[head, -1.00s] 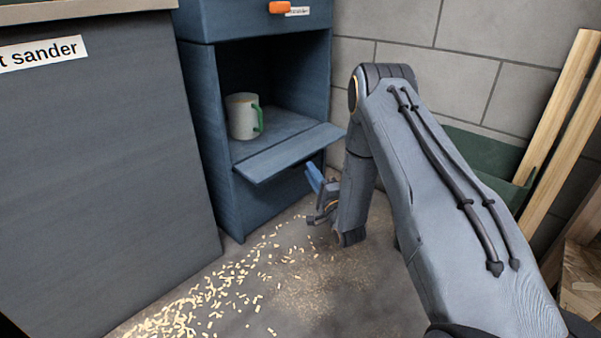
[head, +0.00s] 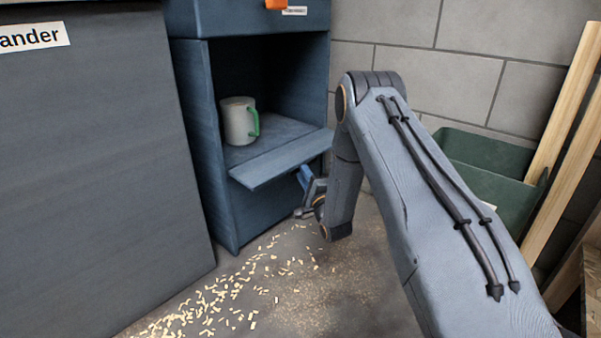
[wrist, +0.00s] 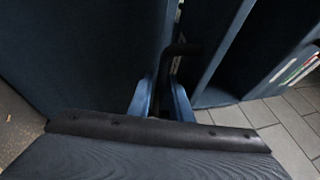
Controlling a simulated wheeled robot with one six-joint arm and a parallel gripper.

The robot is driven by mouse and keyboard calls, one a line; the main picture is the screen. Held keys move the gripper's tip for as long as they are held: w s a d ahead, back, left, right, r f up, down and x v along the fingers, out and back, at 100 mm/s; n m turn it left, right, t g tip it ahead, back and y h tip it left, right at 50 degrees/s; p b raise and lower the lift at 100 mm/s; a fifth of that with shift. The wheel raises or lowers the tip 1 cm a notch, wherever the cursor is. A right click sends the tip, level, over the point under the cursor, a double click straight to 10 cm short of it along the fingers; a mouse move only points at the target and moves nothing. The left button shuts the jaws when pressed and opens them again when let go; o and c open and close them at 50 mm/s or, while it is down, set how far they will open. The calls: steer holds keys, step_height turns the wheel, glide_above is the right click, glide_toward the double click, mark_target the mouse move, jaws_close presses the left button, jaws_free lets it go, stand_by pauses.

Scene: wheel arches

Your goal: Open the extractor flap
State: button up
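A blue cabinet (head: 195,130) stands against the wall with an open compartment. A blue flap (head: 282,160) sticks outward from the compartment's lower front edge, sloping slightly down; I cannot read any label naming it the extractor flap. My gripper (head: 308,186) is low in front of the cabinet, just below and beside the flap's right end. In the wrist view my gripper (wrist: 160,92) shows two blue fingers apart with a dark gap between them. A dark bar (wrist: 180,50) lies just beyond the fingertips; I cannot tell whether they touch it.
A pale mug (head: 238,121) with a green handle stands inside the compartment. An orange handle (head: 276,4) is on the cabinet's upper front. A dark grey cabinet (head: 90,180) is at left. Wood chips (head: 215,300) cover the floor. A green bin (head: 490,165) and timber planks (head: 565,130) are at right.

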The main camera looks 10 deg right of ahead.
mark_target(302, 161)
jaws_close()
steer(key=shift+r, duration=0.1)
steer(key=p, duration=0.2)
steer(key=r+g+p, duration=0.1)
steer(key=p, duration=0.2)
steer(key=r+n+g+p, duration=0.1)
steer(key=p, duration=0.1)
steer(key=shift+s+d+r+p, duration=0.25)
steer(key=shift+s+p, duration=0.05)
steer(key=shift+s, duration=0.05)
steer(key=shift+r+h+p, duration=0.3)
steer(key=shift+r+p, duration=0.05)
steer(key=shift+p, duration=0.4)
jaws_free()
